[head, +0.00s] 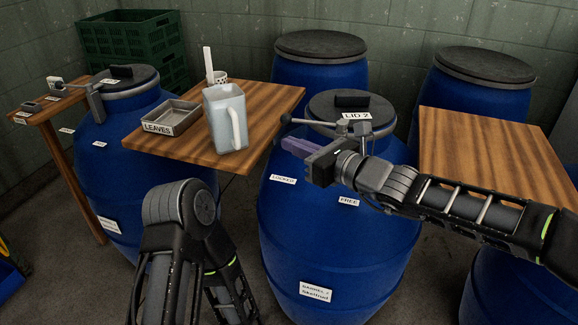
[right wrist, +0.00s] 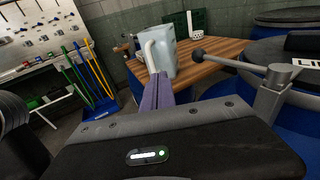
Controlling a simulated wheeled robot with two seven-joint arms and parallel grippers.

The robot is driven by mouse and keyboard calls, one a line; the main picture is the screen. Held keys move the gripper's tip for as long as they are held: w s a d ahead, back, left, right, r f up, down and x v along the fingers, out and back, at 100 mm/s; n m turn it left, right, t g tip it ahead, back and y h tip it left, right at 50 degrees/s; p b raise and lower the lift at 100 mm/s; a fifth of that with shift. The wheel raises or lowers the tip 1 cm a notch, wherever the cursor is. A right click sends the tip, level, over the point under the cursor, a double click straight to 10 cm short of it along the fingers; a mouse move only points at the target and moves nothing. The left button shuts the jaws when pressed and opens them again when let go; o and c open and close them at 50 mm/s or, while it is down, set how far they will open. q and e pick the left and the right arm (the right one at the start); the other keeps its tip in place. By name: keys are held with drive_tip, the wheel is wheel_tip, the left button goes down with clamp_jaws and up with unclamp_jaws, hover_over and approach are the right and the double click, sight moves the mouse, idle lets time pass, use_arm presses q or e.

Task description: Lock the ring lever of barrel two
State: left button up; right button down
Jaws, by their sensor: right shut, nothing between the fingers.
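Barrel two (head: 325,255) is a blue drum with a dark lid (head: 375,105) marked LID 2. Its ring lever (head: 312,123) is a thin grey bar with a dark ball knob, pointing left from a post at the rim. The LOCKED label (head: 283,179) is at the left on the drum, and the FREE label (head: 348,201) is nearer the front. My right gripper (head: 288,143) is shut and empty, its purple fingers just below and in front of the lever. In the right wrist view the lever (right wrist: 232,64) lies right of the fingers (right wrist: 153,92), apart from them. My left gripper is out of view.
A wooden table (head: 265,108) with a jug (head: 222,120) and a LEAVES tray (head: 172,116) stands left of barrel two. Another wooden table (head: 490,160) is at the right. Other blue barrels stand behind and at the left (head: 110,170).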

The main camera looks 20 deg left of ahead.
drive_tip(key=s, duration=0.1)
drive_tip(key=s+b, duration=0.1)
drive_tip(key=s, duration=0.2)
drive_tip(key=shift+s+d+r, duration=0.15)
drive_tip(key=shift+s+r, duration=0.1)
